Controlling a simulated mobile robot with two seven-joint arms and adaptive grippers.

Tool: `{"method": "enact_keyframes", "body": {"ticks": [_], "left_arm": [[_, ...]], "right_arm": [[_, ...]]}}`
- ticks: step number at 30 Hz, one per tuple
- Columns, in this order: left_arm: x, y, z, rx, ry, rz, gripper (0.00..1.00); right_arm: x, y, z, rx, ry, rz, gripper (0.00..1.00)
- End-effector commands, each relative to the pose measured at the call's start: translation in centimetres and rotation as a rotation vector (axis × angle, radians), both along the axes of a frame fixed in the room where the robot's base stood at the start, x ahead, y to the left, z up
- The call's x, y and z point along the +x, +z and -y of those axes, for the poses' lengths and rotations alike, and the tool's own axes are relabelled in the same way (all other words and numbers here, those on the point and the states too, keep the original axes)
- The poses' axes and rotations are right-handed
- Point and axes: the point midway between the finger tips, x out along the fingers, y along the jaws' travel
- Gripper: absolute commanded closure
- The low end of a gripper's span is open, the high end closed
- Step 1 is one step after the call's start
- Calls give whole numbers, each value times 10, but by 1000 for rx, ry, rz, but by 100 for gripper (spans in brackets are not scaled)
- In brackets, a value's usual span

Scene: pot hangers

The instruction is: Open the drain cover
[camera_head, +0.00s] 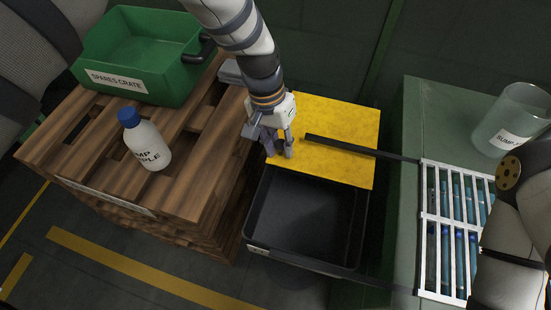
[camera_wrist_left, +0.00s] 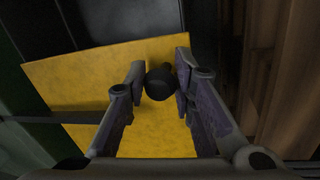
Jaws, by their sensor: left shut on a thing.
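The drain cover is a flat yellow plate (camera_head: 350,112) at the centre of the head view, over the back part of a black open tub (camera_head: 305,220). It also fills the middle of the left wrist view (camera_wrist_left: 85,75). My left gripper (camera_head: 278,152) is at the cover's left edge. In the left wrist view its fingers are shut on a round black knob (camera_wrist_left: 159,80) beside the plate's edge. The fingers hide the knob in the head view. My right gripper is out of view; only part of my right arm shows at the lower right.
A dark bar (camera_head: 350,147) crosses above the cover. To the right, a green bench holds a white grating (camera_head: 429,215) over blue items and a clear beaker (camera_head: 510,115). To the left, a wooden pallet stack (camera_head: 195,190) holds a green crate (camera_head: 140,45) and a white bottle (camera_head: 147,147).

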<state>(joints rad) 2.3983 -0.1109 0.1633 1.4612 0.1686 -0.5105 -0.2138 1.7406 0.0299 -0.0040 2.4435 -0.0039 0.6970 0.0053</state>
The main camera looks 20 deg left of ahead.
Motion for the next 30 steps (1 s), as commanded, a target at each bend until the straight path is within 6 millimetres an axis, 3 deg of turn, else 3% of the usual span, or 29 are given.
{"method": "enact_keyframes", "body": {"ticks": [6,16,17,19,30], "left_arm": [[13,-2,0,1,0,-1,100],[14,0,0,1,0,-1,100],[14,0,0,1,0,-1,72],[13,0,0,1,0,-1,57],[15,8,-1,1,0,2,56]], "right_arm": [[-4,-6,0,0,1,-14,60],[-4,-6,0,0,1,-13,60],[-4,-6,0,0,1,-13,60],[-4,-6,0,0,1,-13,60],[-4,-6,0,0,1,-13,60]]}}
